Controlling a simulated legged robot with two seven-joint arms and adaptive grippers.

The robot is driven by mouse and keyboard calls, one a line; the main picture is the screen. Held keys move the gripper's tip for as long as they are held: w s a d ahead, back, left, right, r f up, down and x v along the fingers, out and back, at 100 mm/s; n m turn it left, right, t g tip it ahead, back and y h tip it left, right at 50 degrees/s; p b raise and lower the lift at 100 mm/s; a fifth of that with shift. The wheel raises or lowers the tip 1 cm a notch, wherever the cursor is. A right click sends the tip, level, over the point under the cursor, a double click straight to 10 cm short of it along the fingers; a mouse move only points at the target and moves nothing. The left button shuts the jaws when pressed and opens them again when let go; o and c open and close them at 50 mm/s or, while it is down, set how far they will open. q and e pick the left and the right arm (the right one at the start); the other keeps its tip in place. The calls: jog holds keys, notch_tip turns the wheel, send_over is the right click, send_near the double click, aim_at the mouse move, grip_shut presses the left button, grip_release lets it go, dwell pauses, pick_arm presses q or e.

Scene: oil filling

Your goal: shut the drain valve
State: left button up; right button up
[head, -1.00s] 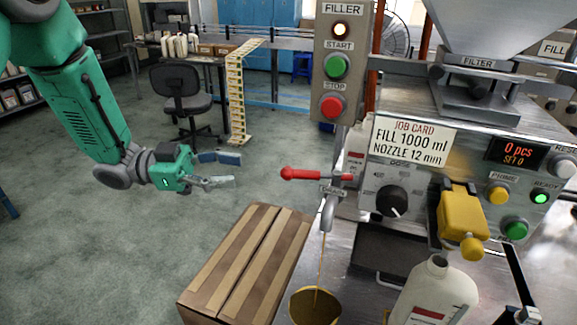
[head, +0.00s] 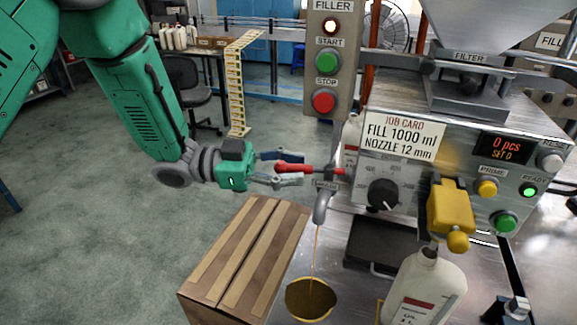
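The drain valve's red lever (head: 308,169) sticks out to the left, level, from the valve body above the drain spout (head: 320,207). A thin stream of oil runs from the spout into a bowl (head: 328,314) below. My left gripper (head: 290,168) is open, with its two fingers around the lever's knob end, one above and one below. I cannot tell whether the fingers touch it. My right gripper is not in view.
A cardboard box (head: 225,258) stands below my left gripper. The control post (head: 329,84) with start and stop buttons rises above the valve. A white bottle (head: 425,290) stands under the yellow nozzle (head: 450,210). Open floor lies to the left.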

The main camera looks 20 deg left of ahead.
pick_arm(q)
jog(key=shift+d+r, duration=0.1)
jog(key=shift+d, duration=0.6)
grip_shut()
jog(key=shift+s+d, duration=0.1)
jog(key=shift+d, duration=0.2)
jog(key=shift+w+a, duration=0.2)
jog(key=shift+a, duration=0.15)
jog(key=shift+w+m+g, duration=0.35)
jog(key=shift+m+g, duration=0.45)
jog(key=shift+g, duration=0.35)
jog(key=shift+w+m+g, duration=0.35)
jog(key=shift+m+g, duration=0.45)
jog(key=shift+g, duration=0.35)
jog(key=shift+a+r, duration=0.1)
jog(key=shift+o, duration=2.1)
grip_release()
jog(key=shift+a, duration=0.15)
jog(key=shift+a, duration=0.1)
